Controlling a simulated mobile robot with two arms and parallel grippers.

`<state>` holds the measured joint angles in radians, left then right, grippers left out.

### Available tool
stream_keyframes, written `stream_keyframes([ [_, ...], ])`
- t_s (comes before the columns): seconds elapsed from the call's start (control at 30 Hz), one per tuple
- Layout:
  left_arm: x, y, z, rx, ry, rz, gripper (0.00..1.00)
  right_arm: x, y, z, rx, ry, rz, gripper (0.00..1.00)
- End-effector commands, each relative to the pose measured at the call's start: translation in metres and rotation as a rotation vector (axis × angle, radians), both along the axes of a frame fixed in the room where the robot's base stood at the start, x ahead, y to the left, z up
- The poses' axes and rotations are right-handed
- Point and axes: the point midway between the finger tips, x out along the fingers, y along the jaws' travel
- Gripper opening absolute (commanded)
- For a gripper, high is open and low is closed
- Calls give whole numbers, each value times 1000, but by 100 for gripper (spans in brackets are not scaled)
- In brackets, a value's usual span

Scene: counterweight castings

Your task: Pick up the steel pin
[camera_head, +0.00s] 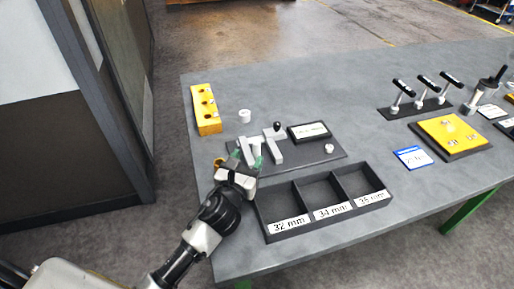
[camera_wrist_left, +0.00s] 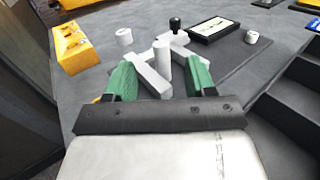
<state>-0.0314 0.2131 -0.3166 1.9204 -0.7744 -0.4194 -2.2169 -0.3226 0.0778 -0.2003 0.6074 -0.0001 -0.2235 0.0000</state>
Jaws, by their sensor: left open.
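A pale steel pin (camera_wrist_left: 162,57) stands upright in the left wrist view, beyond and between my left gripper's fingertips. Light grey bars (camera_wrist_left: 150,80) lie at its foot on a dark plate (camera_head: 318,155). My left gripper (camera_head: 246,158) is open, its green fingertips over the near left part of that plate. In the left wrist view the gripper (camera_wrist_left: 161,80) has a clear gap between its fingers, with a bar and the pin seen through it. I cannot tell whether either finger touches anything. In the head view the pin is hard to tell from the bars. My right gripper is not in view.
A black tray (camera_head: 262,216) marked 32, 34 and 36 mm lies right of my gripper, its compartments empty. A yellow block with holes (camera_head: 208,124) and a short white cylinder (camera_head: 245,116) stand behind. A black knob (camera_head: 278,127) and a framed display (camera_head: 309,131) are close by.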

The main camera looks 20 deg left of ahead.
Motion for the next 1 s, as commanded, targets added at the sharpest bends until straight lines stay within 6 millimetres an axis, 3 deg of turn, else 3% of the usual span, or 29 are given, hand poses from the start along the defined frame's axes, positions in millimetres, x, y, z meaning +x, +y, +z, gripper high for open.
stream_keyframes([
  [0.1,10,-1,0,-2,1,1,55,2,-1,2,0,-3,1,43],
  [0.37,39,-2,-4,-5,1,2,55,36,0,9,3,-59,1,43],
  [0.53,59,-3,-6,-4,1,1,55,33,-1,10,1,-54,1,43],
  [0.8,63,-3,-7,-3,2,0,55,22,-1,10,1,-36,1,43],
  [0.83,63,-3,-7,-3,2,0,53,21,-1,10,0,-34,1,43],
  [1.0,63,-3,-7,-2,2,0,27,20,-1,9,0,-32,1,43],
])
